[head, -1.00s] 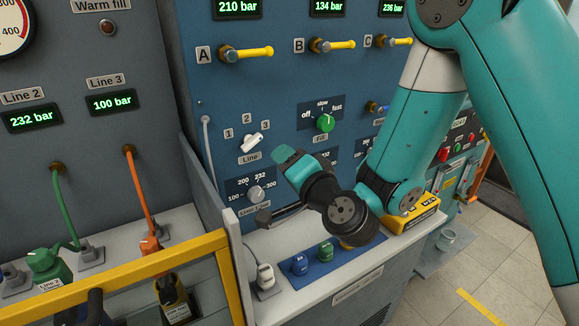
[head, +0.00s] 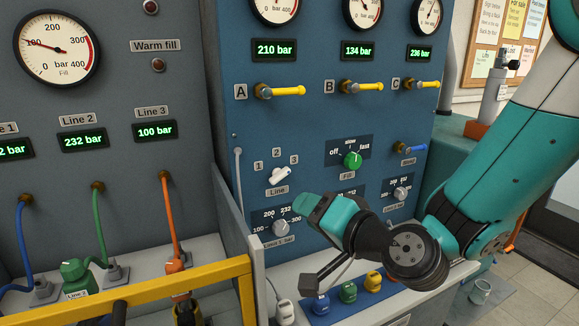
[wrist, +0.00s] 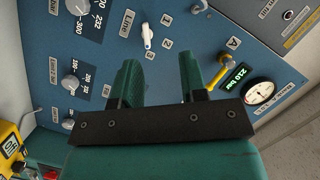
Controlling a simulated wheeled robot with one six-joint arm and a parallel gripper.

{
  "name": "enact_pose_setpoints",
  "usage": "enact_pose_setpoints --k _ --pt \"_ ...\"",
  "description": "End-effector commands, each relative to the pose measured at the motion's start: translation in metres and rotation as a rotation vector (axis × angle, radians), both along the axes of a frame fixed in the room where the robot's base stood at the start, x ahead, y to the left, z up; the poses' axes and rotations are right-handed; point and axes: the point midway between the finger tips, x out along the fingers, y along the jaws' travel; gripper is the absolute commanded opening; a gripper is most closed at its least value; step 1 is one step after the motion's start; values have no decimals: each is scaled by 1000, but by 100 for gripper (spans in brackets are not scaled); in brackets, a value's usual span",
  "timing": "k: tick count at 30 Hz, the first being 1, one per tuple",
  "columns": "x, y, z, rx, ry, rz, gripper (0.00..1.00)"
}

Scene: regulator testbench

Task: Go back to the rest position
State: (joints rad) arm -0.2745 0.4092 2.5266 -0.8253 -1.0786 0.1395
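My gripper (head: 306,208) is at the end of my teal arm, in front of the blue panel (head: 300,130). It is below and right of the white Line knob (head: 280,176) and covers part of the panel's lower knob area. In the wrist view my gripper (wrist: 158,72) has its two teal fingers apart, with nothing between them. The Line knob also shows there (wrist: 147,36), beyond the fingers. I cannot tell the exact gap to the panel.
Yellow valve handles A (head: 282,91), B (head: 362,87) and C (head: 422,85) stick out above. Coloured plugs (head: 348,292) stand on the ledge below. A yellow rail (head: 150,288) crosses the lower left.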

Motion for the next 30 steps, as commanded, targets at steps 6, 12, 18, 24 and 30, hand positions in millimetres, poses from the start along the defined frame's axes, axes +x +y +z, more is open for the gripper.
enact_pose_setpoints --k 6,12,18,24,30 --pt "-61 15 9 -313 95 353 39" --pt "-127 -12 5 -631 234 610 39" --pt "-184 -58 5 -879 398 772 39" --pt "-211 -82 7 -981 492 835 39" --pt "-214 -85 7 -991 504 843 39"
